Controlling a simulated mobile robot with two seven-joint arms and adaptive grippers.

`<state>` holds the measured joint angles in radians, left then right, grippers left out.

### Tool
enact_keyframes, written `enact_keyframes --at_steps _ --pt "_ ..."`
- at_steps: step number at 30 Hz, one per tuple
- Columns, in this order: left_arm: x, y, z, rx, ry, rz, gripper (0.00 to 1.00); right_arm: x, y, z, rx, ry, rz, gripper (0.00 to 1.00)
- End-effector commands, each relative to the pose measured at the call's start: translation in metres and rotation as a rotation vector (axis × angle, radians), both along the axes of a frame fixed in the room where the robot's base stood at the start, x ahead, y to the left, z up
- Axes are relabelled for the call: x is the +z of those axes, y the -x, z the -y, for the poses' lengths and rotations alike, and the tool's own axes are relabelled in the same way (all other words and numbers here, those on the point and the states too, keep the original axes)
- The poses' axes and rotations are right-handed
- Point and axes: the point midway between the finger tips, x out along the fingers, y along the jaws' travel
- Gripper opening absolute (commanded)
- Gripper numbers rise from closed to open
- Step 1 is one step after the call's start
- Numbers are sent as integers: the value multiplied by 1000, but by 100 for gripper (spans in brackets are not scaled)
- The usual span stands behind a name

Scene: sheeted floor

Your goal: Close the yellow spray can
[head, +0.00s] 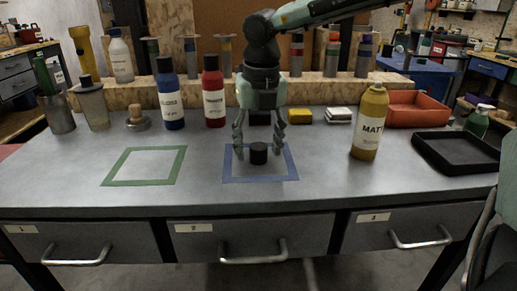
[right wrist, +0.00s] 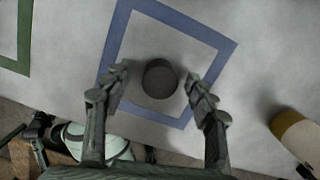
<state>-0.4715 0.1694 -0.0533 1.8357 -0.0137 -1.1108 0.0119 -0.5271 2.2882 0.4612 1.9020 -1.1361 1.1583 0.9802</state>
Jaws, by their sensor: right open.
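The yellow spray can (head: 369,124), labelled MATT, stands upright on the grey bench right of the blue square; its top shows no black cap. It also shows at the right edge of the right wrist view (right wrist: 301,136). A black cap (head: 259,153) stands inside the blue taped square (head: 289,174). It shows as a dark round shape in the right wrist view (right wrist: 160,78). My right gripper (head: 258,150) points down with open fingers on either side of the cap, apparently not touching it.
A green taped square (head: 112,179) lies empty at left. A blue can (head: 170,97) and a red can (head: 213,93) stand behind. A black tray (head: 455,174) and a red bin (head: 417,110) are at right. The bench front is clear.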

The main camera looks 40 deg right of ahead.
Motion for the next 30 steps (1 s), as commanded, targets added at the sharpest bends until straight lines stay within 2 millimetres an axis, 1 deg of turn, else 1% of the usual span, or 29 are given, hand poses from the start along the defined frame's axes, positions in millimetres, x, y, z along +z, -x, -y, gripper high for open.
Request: enact_keyframes --at_steps 3,11,14,18,20,30 --pt "-2 1 0 0 1 -2 40 -4 0 0 0 -1 0 57" --pt "-1 1 0 0 1 -2 40 -4 0 0 0 -1 0 57" --pt "-1 1 0 0 1 -2 40 -4 0 0 0 -1 0 47" --pt "-1 1 0 0 1 -2 40 -4 0 0 0 -1 0 30" --pt "-1 1 0 0 1 -2 40 -4 -1 0 0 -1 0 23" --pt "-1 1 0 0 1 -2 40 -1 -1 0 0 0 2 22"
